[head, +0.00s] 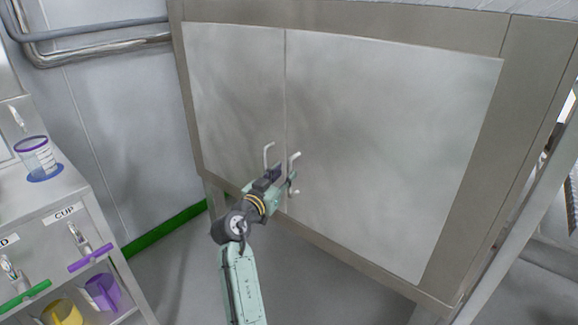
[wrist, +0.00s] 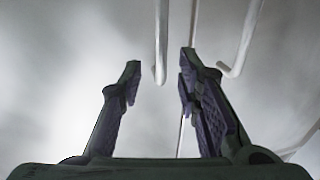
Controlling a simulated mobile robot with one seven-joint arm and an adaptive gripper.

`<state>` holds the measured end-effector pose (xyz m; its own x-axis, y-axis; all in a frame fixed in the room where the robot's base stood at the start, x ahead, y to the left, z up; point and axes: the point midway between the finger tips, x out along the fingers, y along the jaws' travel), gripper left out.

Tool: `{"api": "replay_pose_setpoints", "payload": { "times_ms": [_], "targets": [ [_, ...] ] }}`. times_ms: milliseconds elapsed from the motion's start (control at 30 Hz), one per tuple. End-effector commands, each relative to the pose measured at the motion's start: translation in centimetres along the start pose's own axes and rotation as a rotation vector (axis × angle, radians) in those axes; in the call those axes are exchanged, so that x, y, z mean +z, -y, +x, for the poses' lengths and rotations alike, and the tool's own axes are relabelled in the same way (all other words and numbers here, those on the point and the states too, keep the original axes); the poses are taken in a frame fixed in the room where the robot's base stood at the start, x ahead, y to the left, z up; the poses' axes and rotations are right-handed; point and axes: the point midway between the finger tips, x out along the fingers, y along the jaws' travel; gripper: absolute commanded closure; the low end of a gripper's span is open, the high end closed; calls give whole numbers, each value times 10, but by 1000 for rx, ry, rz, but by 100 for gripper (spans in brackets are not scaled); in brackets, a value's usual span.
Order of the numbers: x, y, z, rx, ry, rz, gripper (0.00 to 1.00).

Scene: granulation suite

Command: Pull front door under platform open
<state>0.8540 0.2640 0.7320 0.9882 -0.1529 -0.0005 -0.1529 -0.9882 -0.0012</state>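Two pale grey doors sit side by side in the front under the platform, the left door (head: 235,85) and the wider right door (head: 390,130), both looking shut. The left door's handle (head: 267,156) and the right door's handle (head: 292,160) are bent bars close to the seam. My gripper (head: 284,180) is at the lower part of the handles. In the wrist view my gripper (wrist: 160,72) is open, with the left handle (wrist: 161,35) showing between the fingertips, apart from both. The right handle (wrist: 243,40) is outside the right finger. Depth to the handles is unclear.
A grey cabinet (head: 85,200) at the left carries a clear cup with a purple rim (head: 35,153) on top and purple and yellow cups on its shelf. Pipes (head: 100,45) run along the wall at upper left. Open floor (head: 330,285) lies before the doors.

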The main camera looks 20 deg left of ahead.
Motion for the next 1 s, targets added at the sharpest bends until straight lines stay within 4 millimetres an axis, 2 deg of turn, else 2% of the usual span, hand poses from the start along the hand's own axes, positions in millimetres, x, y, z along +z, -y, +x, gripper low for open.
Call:
{"api": "replay_pose_setpoints", "payload": {
  "times_ms": [100, 233, 400, 633, 1000],
  "targets": [
    [-2, 0, 21, 1, 1, 1, 69],
    [-1, 0, 36, 0, 0, 1, 69],
    [0, 0, 44, -2, 0, 0, 69],
    [0, 0, 44, -2, 0, 1, 69],
    [0, 0, 44, -2, 0, 1, 93]
  ]
}}
